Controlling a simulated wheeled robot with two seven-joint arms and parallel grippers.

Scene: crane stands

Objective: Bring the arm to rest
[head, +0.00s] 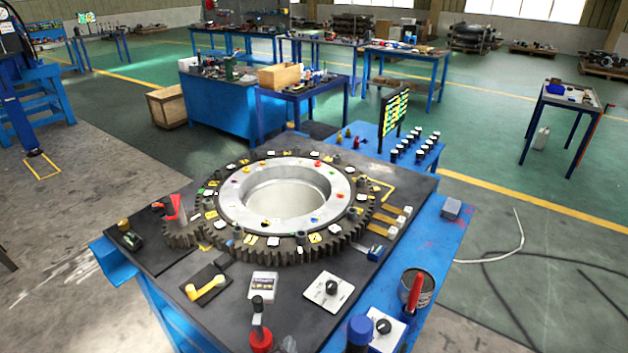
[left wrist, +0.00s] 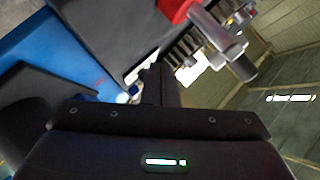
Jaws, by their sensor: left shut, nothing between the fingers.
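My left gripper (left wrist: 160,78) shows in the left wrist view as a dark palm with its fingers together, shut and empty. It is upright in that picture, with the gear ring's teeth (left wrist: 184,48) behind it. A red part with a metal lever (left wrist: 218,32) is just to its upper right; I cannot tell whether they touch. In the head view I cannot make out either gripper or arm clearly. The large toothed gear ring (head: 285,195) lies on the dark-topped blue workbench (head: 150,262). My right gripper is in neither view.
On the bench are a red lever (head: 176,208), a yellow handle on a black plate (head: 207,288), a white switch plate (head: 327,290), a black-and-red joystick (head: 260,328) and a can with a red handle (head: 416,290). A dark display board (head: 394,112) stands behind. Open floor lies on both sides.

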